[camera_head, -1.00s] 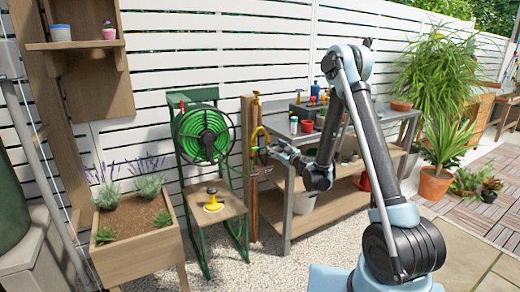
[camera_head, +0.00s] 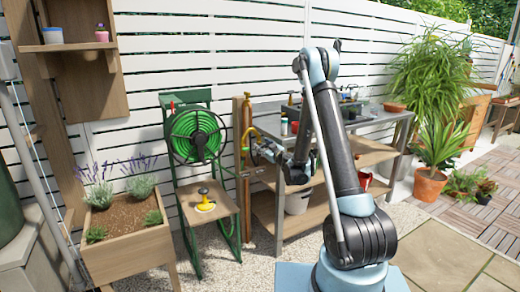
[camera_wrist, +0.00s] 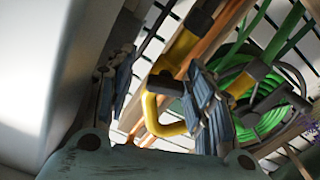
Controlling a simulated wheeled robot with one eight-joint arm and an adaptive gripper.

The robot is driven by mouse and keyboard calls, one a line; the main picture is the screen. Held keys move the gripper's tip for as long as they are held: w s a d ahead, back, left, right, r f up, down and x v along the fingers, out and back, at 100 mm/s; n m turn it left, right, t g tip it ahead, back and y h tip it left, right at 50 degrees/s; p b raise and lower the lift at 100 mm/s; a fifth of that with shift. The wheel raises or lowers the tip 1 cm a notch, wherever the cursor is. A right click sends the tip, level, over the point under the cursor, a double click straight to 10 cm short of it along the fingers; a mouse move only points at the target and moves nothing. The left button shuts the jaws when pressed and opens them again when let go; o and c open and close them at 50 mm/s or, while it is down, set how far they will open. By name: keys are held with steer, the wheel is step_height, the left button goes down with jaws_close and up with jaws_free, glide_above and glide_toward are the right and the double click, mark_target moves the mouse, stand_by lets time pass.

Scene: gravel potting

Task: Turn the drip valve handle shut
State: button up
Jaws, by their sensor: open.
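My gripper (camera_head: 257,147) is beside the post at the height of this yellow pipe. In the wrist view the two fingers stand apart, open and empty, around the view of the yellow pipe (camera_wrist: 152,112); the right finger overlaps part of it. I cannot tell whether a finger touches it. The drip valve handle cannot be made out clearly; my gripper may cover it.
A green hose reel (camera_head: 196,137) on a green stand is left of the post, with a yellow sprinkler (camera_head: 205,205) on its shelf. A planter (camera_head: 128,250) stands farther left. The workbench (camera_head: 345,155), with pots and bottles, is close on the right. Gravel lies in front.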

steer(key=shift+a, duration=0.25)
steer(key=c, duration=1.1)
steer(key=m, duration=0.4)
steer(key=o, duration=1.1)
steer(key=shift+s, duration=0.1)
